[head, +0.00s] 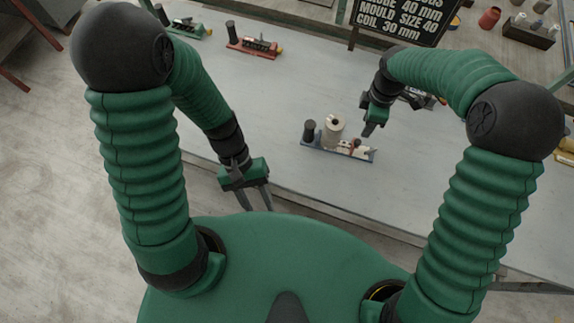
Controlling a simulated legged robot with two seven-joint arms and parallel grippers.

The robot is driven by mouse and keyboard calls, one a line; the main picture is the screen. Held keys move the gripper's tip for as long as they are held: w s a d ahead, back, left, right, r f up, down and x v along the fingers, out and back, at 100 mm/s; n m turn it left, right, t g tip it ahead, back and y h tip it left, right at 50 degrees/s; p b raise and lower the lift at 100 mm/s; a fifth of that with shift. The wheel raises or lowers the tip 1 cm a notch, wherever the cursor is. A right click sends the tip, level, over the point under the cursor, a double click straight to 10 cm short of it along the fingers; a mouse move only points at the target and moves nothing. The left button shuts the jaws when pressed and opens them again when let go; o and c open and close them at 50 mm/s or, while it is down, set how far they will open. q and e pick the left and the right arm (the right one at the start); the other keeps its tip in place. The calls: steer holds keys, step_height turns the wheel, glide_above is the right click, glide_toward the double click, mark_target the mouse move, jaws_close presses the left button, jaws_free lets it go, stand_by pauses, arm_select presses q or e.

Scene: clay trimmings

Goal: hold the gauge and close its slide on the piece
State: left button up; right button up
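A gauge with a blue base (312,147) stands near the front edge of the grey table. It has a black upright knob at its left end. A cream cylindrical piece (333,128) stands on it beside the knob. Smaller cream and brown parts, perhaps the slide, sit at its right; whether they touch the piece is too small to tell. My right gripper (371,130) points down just above and behind the gauge's right end, apparently touching nothing; its finger gap is unclear. My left gripper (258,200) is open and empty, left of the gauge at the table's front edge.
A red gauge (258,52) and a green one (187,29) stand at the back left. Another device (420,100) is partly hidden behind my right arm. A black sign (405,18) reads "MOULD SIZE 40". The table between is clear.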

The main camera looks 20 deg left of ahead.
mark_target(307, 134)
arm_select(q)
steer(key=s+d+r+n+g+h, duration=0.1)
steer(key=s+d+n+g+h, duration=0.2)
steer(key=d+h, duration=0.35)
steer(key=w+d+r+n+t+h, duration=0.2)
steer(key=w+d+n+t+h, duration=0.45)
steer(key=n+t+h, duration=0.2)
steer(key=w+a+f+n+t+y, duration=0.35)
steer(key=w+n+t, duration=0.5)
steer(key=t, duration=0.35)
steer(key=a+f+n+t+y, duration=0.1)
steer(key=a+f+n+y, duration=0.1)
steer(key=f+n+y, duration=0.1)
steer(key=a+f+n+t+y, duration=0.2)
steer(key=f+n+y, duration=0.1)
steer(key=y, duration=0.2)
steer(key=a+f+n+t+y, duration=0.2)
steer(key=f+n+y, duration=0.1)
steer(key=y, duration=0.1)
steer(key=shift+w+a+f+n, duration=0.15)
steer(key=shift+w+a+n, duration=0.15)
steer(key=shift+w, duration=0.1)
steer(key=x, duration=1.6)
steer(key=shift+w+d, duration=0.1)
steer(key=shift+w, duration=0.3)
